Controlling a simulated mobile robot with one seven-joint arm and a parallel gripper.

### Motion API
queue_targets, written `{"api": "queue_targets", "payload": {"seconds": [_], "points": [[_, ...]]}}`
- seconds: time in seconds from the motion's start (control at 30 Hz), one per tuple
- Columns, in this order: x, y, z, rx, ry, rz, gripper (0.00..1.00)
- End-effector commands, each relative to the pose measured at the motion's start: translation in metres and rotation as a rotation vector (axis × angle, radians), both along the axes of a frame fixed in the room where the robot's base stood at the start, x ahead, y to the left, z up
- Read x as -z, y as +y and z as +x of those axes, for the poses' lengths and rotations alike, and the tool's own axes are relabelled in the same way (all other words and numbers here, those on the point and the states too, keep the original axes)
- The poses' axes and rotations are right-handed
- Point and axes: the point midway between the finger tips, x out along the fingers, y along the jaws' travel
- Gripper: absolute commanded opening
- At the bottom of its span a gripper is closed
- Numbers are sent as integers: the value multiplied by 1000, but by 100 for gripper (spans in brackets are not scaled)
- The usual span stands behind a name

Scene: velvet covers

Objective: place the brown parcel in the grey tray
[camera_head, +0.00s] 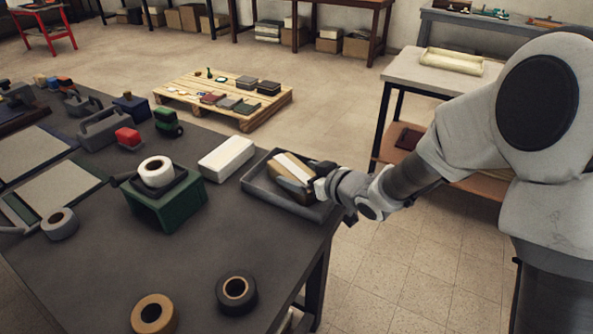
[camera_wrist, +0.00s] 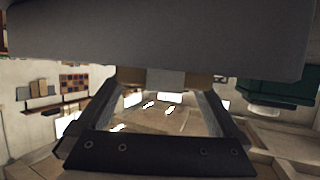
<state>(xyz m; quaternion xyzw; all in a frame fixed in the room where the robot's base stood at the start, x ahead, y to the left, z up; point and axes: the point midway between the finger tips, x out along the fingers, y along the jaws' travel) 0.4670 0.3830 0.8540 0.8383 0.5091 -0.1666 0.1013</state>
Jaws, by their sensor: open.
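The brown parcel (camera_head: 281,169), tan with a pale strip across its top, is inside the grey tray (camera_head: 253,184) on the near right part of the dark table. My gripper (camera_head: 300,186) is at the tray's right side, with its dark fingers low beside the parcel and partly covering it. The gripper is open. In the wrist view, which appears upside down, the open fingers of my gripper (camera_wrist: 165,88) frame a brown strip with a pale middle, seemingly the parcel (camera_wrist: 132,73). Whether a finger touches the parcel, I cannot tell.
A white box (camera_head: 227,157) lies just left of the tray. A green box (camera_head: 168,205) bearing a white roll stands farther left. Tape rolls (camera_head: 236,293) lie near the table's front. A pallet (camera_head: 240,118) with small goods is on the floor behind. The table between tray and tape rolls is clear.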

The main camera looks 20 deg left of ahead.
Motion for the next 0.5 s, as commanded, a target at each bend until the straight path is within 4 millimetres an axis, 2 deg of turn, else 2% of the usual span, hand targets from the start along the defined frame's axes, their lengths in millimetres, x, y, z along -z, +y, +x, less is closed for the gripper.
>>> {"api": "queue_targets", "payload": {"seconds": [0.1,0.3,0.5], "points": [[-15,-23,-11,3,-1,-1,100],[-30,-58,-29,3,-1,-1,100],[-38,-78,-41,0,0,-1,100]]}}
